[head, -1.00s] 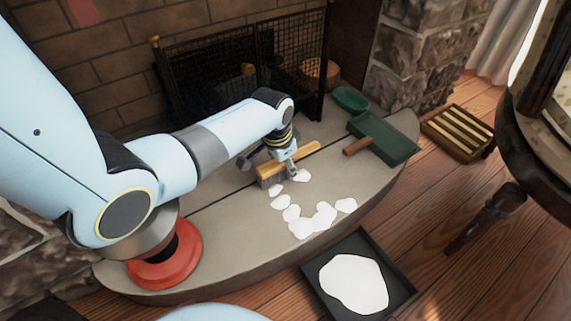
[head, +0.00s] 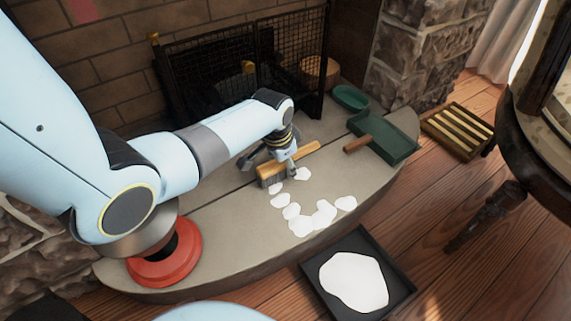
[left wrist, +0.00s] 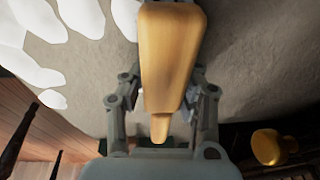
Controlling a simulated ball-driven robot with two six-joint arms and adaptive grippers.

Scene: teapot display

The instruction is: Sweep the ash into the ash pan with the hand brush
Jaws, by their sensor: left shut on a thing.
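My left gripper (head: 284,163) is shut on the wooden back of the hand brush (head: 298,156), on the grey stone hearth. The brush's dark bristles face down at the hearth. In the left wrist view the brush's wood (left wrist: 172,55) lies between the fingers. White ash patches (head: 302,220) lie on the hearth in front of the brush, some right beside the bristles. More ash also shows in the left wrist view (left wrist: 82,15). The black ash pan (head: 312,274) stands on the floor below the hearth edge, with a large white ash patch in it. My right gripper is not in view.
A green dustpan (head: 385,138) with a wooden handle and a green bowl (head: 350,97) sit on the hearth's right side. A black mesh fire screen (head: 290,55) stands behind. A slatted wooden tray (head: 458,130) and a round table (head: 540,140) are at right.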

